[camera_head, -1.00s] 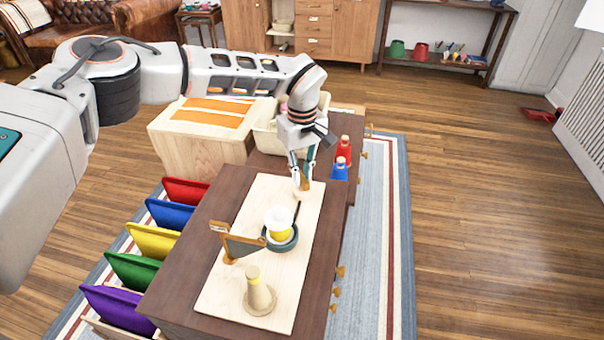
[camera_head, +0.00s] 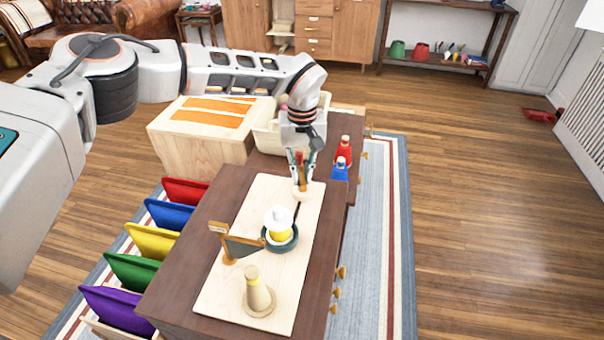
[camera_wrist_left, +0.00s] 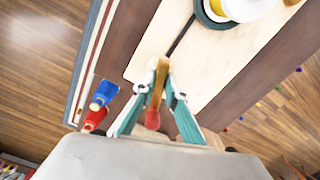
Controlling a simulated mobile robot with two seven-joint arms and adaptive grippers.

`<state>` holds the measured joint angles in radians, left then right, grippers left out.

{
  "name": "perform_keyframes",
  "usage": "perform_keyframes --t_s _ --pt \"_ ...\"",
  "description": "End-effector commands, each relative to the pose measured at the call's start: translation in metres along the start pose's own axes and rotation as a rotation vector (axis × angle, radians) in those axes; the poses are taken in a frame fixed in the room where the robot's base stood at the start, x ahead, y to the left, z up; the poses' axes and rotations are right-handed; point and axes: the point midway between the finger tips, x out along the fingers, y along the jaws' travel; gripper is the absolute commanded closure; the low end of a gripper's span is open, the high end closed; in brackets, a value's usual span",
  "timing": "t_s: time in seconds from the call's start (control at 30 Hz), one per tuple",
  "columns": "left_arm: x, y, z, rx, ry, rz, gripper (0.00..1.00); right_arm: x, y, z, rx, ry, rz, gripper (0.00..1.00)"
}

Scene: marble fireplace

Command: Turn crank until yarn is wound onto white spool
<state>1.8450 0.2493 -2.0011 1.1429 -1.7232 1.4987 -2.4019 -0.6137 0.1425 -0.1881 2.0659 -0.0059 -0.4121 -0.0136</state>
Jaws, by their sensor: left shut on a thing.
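The winder stands on a pale wooden board (camera_head: 228,283), with a white spool (camera_head: 278,214) over a dark green round base (camera_head: 292,244). Yellow shows below the spool's white top. A thin dark crank arm (camera_head: 297,209) reaches from the base toward the back. My left gripper (camera_head: 301,184) is shut on the upright wooden crank handle (camera_wrist_left: 156,84) at its end; the fingers flank it in the left wrist view (camera_wrist_left: 158,92). A pale cone with a yellow band (camera_head: 258,294) stands at the board's front. A dark flag-shaped guide (camera_head: 243,247) stands left of the spool. My right gripper is not in view.
The board lies on a dark brown cabinet (camera_head: 188,262). A red bottle (camera_head: 344,150) and a blue bottle (camera_head: 340,170) stand right of my gripper. Several coloured panels (camera_head: 150,240) line the left side. A cream bin (camera_head: 265,137) is behind my wrist.

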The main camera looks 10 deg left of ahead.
Motion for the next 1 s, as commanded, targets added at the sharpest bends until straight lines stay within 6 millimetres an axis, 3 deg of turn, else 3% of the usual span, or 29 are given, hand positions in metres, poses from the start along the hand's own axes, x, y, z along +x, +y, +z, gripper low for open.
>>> perform_keyframes --t_s 0.1,0.13,0.2,0.63,1.0 --pt "0.002 0.000 0.002 0.000 -0.004 -0.002 1.00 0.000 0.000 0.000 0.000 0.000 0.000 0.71" --pt "0.002 0.000 0.002 0.000 -0.004 -0.002 0.82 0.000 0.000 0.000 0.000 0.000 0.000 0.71" --pt "0.002 0.000 0.002 0.000 -0.004 -0.002 0.71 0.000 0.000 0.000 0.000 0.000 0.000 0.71" --pt "-0.007 0.000 0.000 -0.002 0.000 0.001 0.71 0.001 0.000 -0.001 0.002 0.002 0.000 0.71" --pt "-0.076 0.001 -0.001 -0.001 0.002 0.001 0.71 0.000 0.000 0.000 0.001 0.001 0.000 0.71"
